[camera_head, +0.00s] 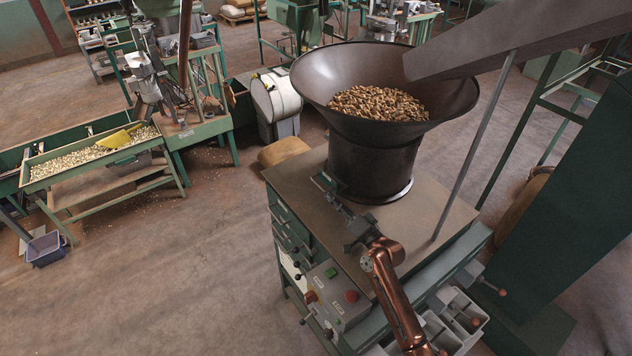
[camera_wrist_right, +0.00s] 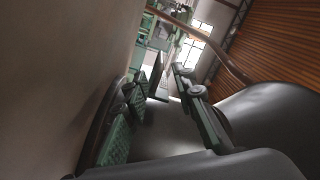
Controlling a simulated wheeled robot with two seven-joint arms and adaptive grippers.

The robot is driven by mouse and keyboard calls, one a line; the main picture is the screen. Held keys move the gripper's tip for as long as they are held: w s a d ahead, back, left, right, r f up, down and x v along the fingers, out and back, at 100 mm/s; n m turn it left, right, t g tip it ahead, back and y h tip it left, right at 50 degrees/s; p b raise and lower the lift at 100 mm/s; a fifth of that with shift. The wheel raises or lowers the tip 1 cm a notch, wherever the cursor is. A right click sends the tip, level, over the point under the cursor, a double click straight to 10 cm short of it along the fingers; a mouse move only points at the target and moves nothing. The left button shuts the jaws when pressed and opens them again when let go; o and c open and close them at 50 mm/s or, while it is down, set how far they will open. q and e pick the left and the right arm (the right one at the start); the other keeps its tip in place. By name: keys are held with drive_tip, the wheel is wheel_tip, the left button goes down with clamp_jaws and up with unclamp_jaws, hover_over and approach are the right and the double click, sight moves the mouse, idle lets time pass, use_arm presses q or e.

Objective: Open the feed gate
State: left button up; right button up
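A dark funnel-shaped hopper (camera_head: 375,165) full of nuts (camera_head: 378,103) stands on the brown top of a green machine (camera_head: 285,180). I cannot pick out the feed gate for certain; my right gripper may cover part of the hopper's base. My right gripper (camera_head: 334,193), on a copper-coloured arm, is over the machine top, just in front of the hopper's lower left side. In the right wrist view, its green-padded fingers (camera_wrist_right: 160,125) stand apart with nothing seen between them. Whether it touches the hopper is unclear. My left gripper is out of view.
A control panel (camera_head: 337,296) with red and green buttons is at the machine's front. A grey chute (camera_head: 500,42) and thin post (camera_head: 474,150) stand right of the hopper. White bins (camera_head: 455,315) sit at the lower right. Open floor (camera_head: 150,270) lies left.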

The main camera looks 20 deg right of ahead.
sight(325, 191)
drive_tip(key=p+x, duration=0.1)
drive_tip(key=x, duration=0.4)
drive_tip(key=shift+w+a+r, duration=0.15)
drive_tip(key=shift+w, duration=0.05)
drive_tip(key=x, duration=0.4)
drive_tip(key=shift+w+p, duration=0.1)
drive_tip(key=shift+p, duration=0.2)
drive_tip(key=shift+w+a, duration=0.15)
drive_tip(key=shift+w, duration=0.15)
drive_tip(key=shift+c, duration=0.3)
drive_tip(key=c, duration=0.5)
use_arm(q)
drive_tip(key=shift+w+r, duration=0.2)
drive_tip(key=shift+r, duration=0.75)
use_arm(e)
clamp_jaws()
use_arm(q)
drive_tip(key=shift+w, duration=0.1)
